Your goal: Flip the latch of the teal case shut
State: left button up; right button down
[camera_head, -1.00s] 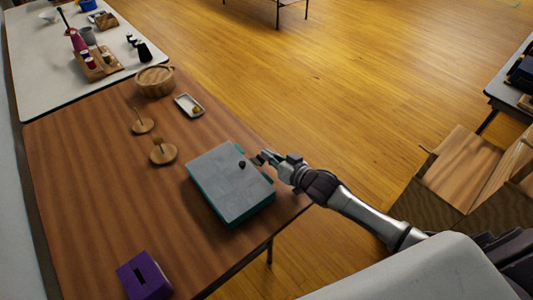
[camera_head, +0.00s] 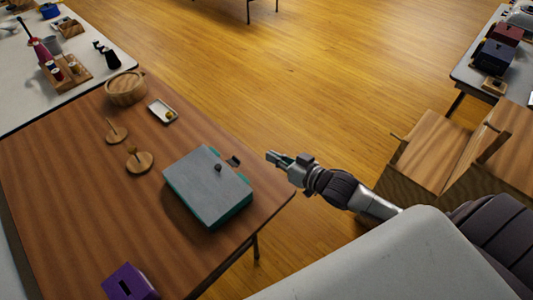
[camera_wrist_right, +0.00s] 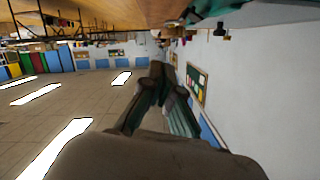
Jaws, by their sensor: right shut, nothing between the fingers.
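The teal case (camera_head: 207,201) lies on the brown wooden table, with its grey lid down and a small dark knob on the lid. A teal tab shows farther along the same edge. My right gripper (camera_head: 269,156) is shut and empty, to the right of the latch and apart from it, past the table edge. Its closed fingers (camera_wrist_right: 157,71) also show in the right wrist view. My left gripper is not in view.
A purple slotted box (camera_head: 130,283), two wooden discs with pegs, a small white tray (camera_head: 162,111) and a round wooden container (camera_head: 125,88) stand on the table. Wooden boxes (camera_head: 430,145) stand at the right. The floor between is clear.

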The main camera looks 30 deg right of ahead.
aim_at(233, 162)
jog(key=shift+r, duration=0.1)
dwell(0.3)
jog(key=w+d+r+g+y+b, duration=0.1)
jog(key=w+r+g+b, duration=0.1)
jog(key=g, duration=0.4)
jog(key=shift+w+d+r+g+y, duration=0.4)
jog(key=shift+w+r, duration=0.5)
jog(key=shift+r, duration=0.45)
jog(key=shift+a, duration=0.1)
jog(key=x, duration=0.4)
jog(key=s+p+x, duration=0.1)
jog(key=x, duration=0.3)
jog(key=f+x, duration=0.1)
jog(key=x, duration=0.3)
jog(key=shift+s+p, duration=0.25)
jog(key=shift+p, duration=0.05)
jog(key=shift+s+a+f, duration=0.1)
jog(key=shift+a+f, duration=0.25)
jog(key=shift+f, duration=0.35)
